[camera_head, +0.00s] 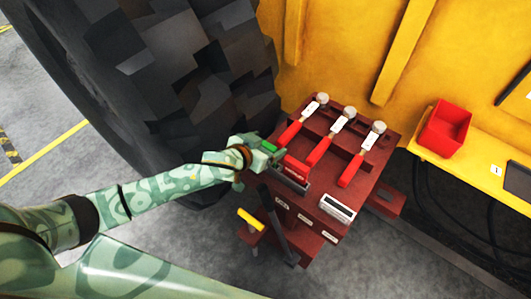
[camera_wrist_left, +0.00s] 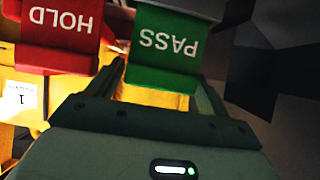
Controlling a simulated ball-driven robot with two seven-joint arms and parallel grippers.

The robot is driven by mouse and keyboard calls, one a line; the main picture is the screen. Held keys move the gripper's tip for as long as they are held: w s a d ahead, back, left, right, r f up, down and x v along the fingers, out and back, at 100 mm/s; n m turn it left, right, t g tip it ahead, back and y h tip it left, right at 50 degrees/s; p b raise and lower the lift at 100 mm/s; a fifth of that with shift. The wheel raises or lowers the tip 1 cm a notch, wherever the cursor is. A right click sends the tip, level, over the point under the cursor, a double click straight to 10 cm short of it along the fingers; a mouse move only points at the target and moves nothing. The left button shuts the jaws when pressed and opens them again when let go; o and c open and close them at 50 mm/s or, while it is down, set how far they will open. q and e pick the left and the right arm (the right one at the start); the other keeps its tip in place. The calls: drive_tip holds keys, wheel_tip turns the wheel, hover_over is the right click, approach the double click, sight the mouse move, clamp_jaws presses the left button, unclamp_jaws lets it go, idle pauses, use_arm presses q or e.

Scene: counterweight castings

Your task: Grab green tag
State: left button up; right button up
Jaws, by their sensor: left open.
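The green tag (camera_wrist_left: 172,48) reads PASS upside down in the left wrist view and hangs in front of my left gripper. In the head view only a small green part of it (camera_head: 269,146) shows by the gripper. My left gripper (camera_wrist_left: 161,88) is open, with one finger near each side of the tag's lower part. Contact cannot be told. In the head view the left gripper (camera_head: 272,154) is at the left edge of the dark red cart (camera_head: 325,205). A red HOLD tag (camera_wrist_left: 60,30) hangs to the left of the green one. My right gripper is not in view.
Several red-handled tools (camera_head: 320,150) lie on the cart top, with a small display box (camera_head: 338,207) in front. A huge tyre (camera_head: 170,80) stands close behind my left arm. A red bin (camera_head: 445,128) sits on the yellow ledge at right.

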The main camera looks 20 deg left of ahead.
use_arm(q)
drive_tip(key=c, duration=0.7)
